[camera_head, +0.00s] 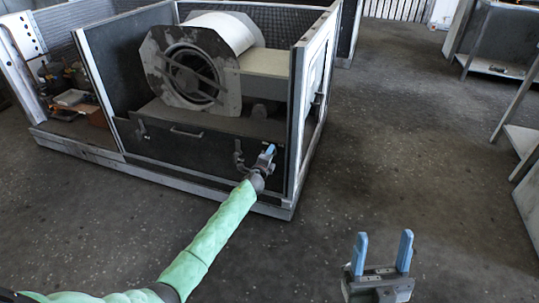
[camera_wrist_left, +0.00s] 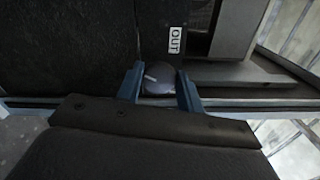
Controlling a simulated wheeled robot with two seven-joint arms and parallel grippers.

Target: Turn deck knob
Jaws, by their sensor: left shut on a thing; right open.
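The deck knob (camera_wrist_left: 158,78) is a dark round knob with a light pointer mark, below a white label reading "OUT" (camera_wrist_left: 175,40) in the left wrist view. My left gripper (camera_wrist_left: 160,90) is shut on the knob, with one blue finger on each side of it. In the head view my left gripper (camera_head: 266,158) is at the right end of the housing's dark front panel (camera_head: 185,150), and the knob is hidden there. My right gripper (camera_head: 382,254) is open and empty, its blue fingers pointing up over the bare floor.
The blower (camera_head: 195,65) with its round drum sits inside the open housing above the panel. A handle (camera_head: 186,132) is on the front panel. Small items (camera_head: 72,98) lie in the left bay. Benches (camera_head: 500,60) stand at the right. The floor between is clear.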

